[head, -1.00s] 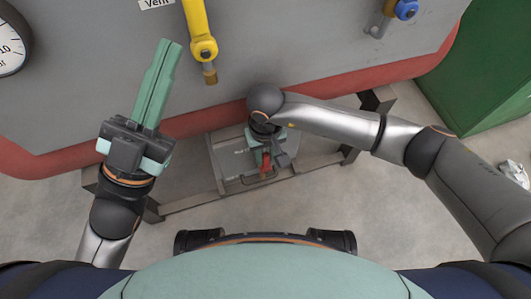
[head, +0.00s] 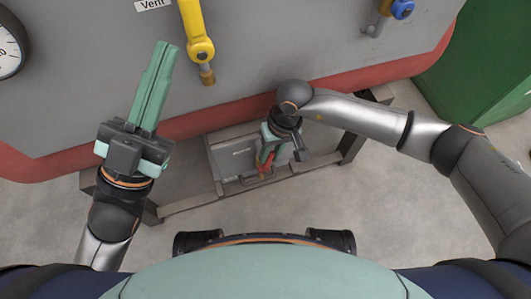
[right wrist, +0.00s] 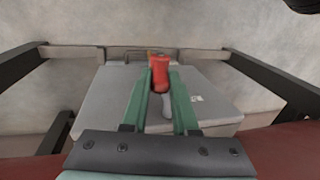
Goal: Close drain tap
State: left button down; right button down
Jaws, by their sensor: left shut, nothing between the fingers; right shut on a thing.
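The drain tap's red handle (head: 265,163) shows below the tank's red lower edge, in front of a grey box. My right gripper (head: 267,158) is shut on this handle, reaching down from under the tank edge. In the right wrist view the red handle (right wrist: 160,73) stands between the two green fingertips (right wrist: 161,82), with a grey metal part (right wrist: 166,106) below it. The tap's body is mostly hidden by my gripper and wrist. My left gripper (head: 167,45) is shut and empty, pointing up in front of the grey tank wall.
A yellow lever valve (head: 195,30) and a blue-handled valve (head: 402,9) are on the tank wall (head: 290,60). A gauge (head: 8,50) is at far left. The grey box (head: 228,150) sits within the dark frame (head: 190,202). A green cabinet (head: 480,70) stands at right.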

jog(key=shift+w+d+f+g+y, duration=0.15)
jog(key=shift+d+f+g+y, duration=0.1)
jog(key=shift+d+y, duration=0.4)
jog(key=shift+w+d+f+g+y, duration=0.2)
jog(key=shift+d+y, duration=0.1)
jog(key=shift+y, duration=0.5)
jog(key=shift+w+d+f+g+y, duration=0.15)
jog(key=shift+d+f+g+y, duration=0.1)
jog(key=shift+d+y, duration=0.4)
jog(key=shift+a, duration=0.1)
jog(key=c, duration=0.7)
grip_release()
jog(key=shift+p+v, duration=1.1)
jog(key=shift+v, duration=2.65)
